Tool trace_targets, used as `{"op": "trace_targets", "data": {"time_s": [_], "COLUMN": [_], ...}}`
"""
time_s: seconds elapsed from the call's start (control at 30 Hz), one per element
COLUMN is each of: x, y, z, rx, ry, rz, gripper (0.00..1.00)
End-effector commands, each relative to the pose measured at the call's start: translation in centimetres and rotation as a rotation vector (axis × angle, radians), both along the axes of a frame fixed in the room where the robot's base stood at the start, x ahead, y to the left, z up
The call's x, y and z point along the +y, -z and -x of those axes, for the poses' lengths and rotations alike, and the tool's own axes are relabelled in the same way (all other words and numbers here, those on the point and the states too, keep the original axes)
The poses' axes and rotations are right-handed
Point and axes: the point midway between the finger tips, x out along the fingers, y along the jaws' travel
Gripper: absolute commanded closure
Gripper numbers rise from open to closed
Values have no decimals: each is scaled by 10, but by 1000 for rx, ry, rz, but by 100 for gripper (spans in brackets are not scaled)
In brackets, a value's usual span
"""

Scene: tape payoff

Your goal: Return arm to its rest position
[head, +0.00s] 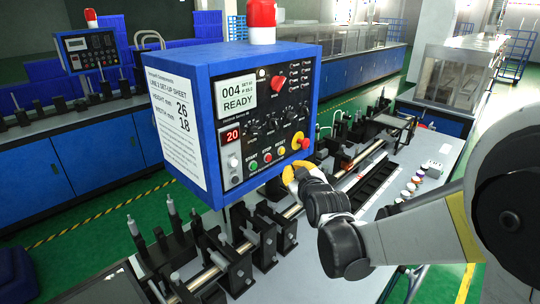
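My arm reaches in from the right edge in the head view, and its end points up and left toward the blue control box (185,75). My gripper (290,174) is at the lower right of the box's front panel, close below the red emergency button (302,141) on its yellow ring. Its fingers are small and partly hidden by my wrist, so I cannot tell whether they are open or shut, or whether they touch the panel. The panel's display (238,94) reads 004 and READY. A smaller red display (232,135) reads 20.
A machine bench (330,270) with rails and black brackets (235,265) lies under the box and my arm. Several small coloured-top containers (412,186) stand on the bench right of a black slotted tray (375,185). A red beacon (262,20) tops the box. Green floor (60,265) is open at left.

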Motion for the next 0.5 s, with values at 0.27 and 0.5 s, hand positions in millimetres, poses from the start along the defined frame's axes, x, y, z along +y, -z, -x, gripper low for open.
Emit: {"op": "trace_targets", "data": {"time_s": [0.27, 0.5], "x": [-27, -66], "y": [6, 31], "z": [49, 141], "rx": [142, 364], "ry": [53, 164], "rz": [-59, -154], "gripper": [100, 100]}}
